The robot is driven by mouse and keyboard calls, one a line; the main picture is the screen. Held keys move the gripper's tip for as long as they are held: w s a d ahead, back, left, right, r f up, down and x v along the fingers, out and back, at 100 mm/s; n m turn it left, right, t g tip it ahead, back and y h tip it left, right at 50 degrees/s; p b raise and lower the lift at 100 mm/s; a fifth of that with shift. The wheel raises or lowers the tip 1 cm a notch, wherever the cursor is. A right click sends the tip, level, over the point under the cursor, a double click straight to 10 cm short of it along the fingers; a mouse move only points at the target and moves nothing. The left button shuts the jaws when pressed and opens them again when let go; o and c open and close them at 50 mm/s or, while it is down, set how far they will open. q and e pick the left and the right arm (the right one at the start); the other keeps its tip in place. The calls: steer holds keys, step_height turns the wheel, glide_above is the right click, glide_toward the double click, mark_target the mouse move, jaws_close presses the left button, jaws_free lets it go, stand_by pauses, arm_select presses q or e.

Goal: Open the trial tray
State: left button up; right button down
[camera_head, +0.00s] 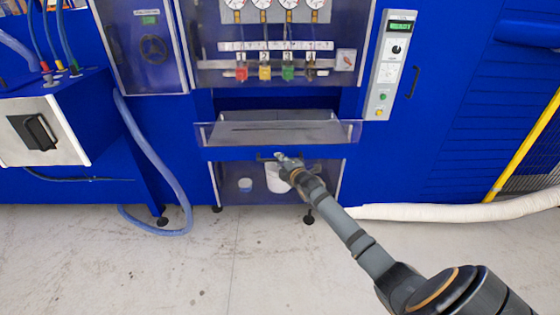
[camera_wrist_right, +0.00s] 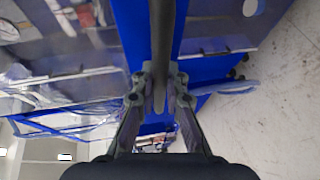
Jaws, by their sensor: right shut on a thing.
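A clear-fronted lower tray (camera_head: 222,185) sits low in the blue machine, and a white bucket (camera_head: 277,180) and a small blue-and-white tub (camera_head: 245,185) show behind its clear front. Which part is the trial tray is not labelled. My right gripper (camera_head: 283,158) is at the top edge of this front, on its dark bar handle (camera_head: 264,158). In the right wrist view the handle (camera_wrist_right: 161,30) runs between the two fingertips (camera_wrist_right: 159,76), and the gripper is shut on it. The gripper hides part of the handle and the bucket. My left gripper is not in view.
A grey shelf (camera_head: 290,130) with a clear front lip juts out just above the handle. A blue hose (camera_head: 150,160) hangs at the left, and a white hose (camera_head: 450,211) lies along the floor at the right. The floor (camera_head: 200,265) in front is clear apart from my arm.

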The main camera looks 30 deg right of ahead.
steer(key=c, duration=1.4)
jaws_free()
steer(key=shift+d, duration=0.1)
steer(key=shift+o, duration=0.2)
steer(key=v, duration=1.2)
